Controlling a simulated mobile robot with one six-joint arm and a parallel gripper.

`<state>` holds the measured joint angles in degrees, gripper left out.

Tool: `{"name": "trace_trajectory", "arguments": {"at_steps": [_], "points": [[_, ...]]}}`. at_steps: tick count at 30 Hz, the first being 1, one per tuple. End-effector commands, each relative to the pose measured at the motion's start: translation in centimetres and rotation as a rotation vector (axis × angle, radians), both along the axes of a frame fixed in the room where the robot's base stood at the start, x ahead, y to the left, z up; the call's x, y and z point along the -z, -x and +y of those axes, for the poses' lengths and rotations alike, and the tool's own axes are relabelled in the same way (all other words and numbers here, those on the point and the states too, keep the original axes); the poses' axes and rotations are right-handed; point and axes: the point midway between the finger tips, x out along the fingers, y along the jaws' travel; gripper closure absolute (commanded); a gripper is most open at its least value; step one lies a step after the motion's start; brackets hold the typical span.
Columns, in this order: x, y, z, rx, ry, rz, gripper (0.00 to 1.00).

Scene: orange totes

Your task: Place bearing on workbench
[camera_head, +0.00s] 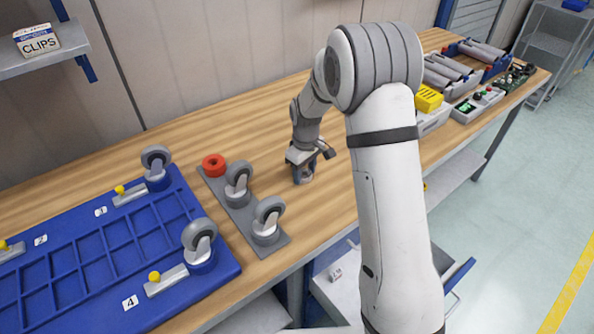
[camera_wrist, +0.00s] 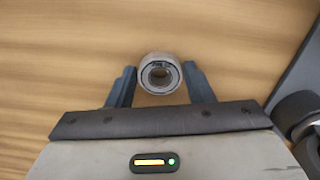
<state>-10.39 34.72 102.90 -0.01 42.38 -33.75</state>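The bearing (camera_wrist: 160,74) is a grey metal ring with a dark centre. In the wrist view it sits between the two blue-grey fingers of my gripper (camera_wrist: 160,82), which appear closed against its sides. In the head view my gripper (camera_head: 304,179) points down at the wooden workbench (camera_head: 335,190), right of the grey caster plate. The bearing is hard to make out there, and I cannot tell whether it touches the wood.
A grey plate (camera_head: 214,183) holds two casters and a red ring (camera_head: 214,165). A blue compartment tray (camera_head: 120,250) with casters lies at the left. Grey bins and a yellow box (camera_head: 428,98) stand at the back right. Bare wood surrounds my gripper.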

Motion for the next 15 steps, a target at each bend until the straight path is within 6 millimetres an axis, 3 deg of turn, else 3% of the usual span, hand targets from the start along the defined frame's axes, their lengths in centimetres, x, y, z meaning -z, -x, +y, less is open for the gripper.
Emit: {"name": "trace_trajectory", "arguments": {"at_steps": [6,15], "points": [[-0.04,-0.01,-0.04,0.001,0.0,0.0,0.37],[-0.61,-0.02,-0.06,0.001,0.0,0.0,0.37]]}}
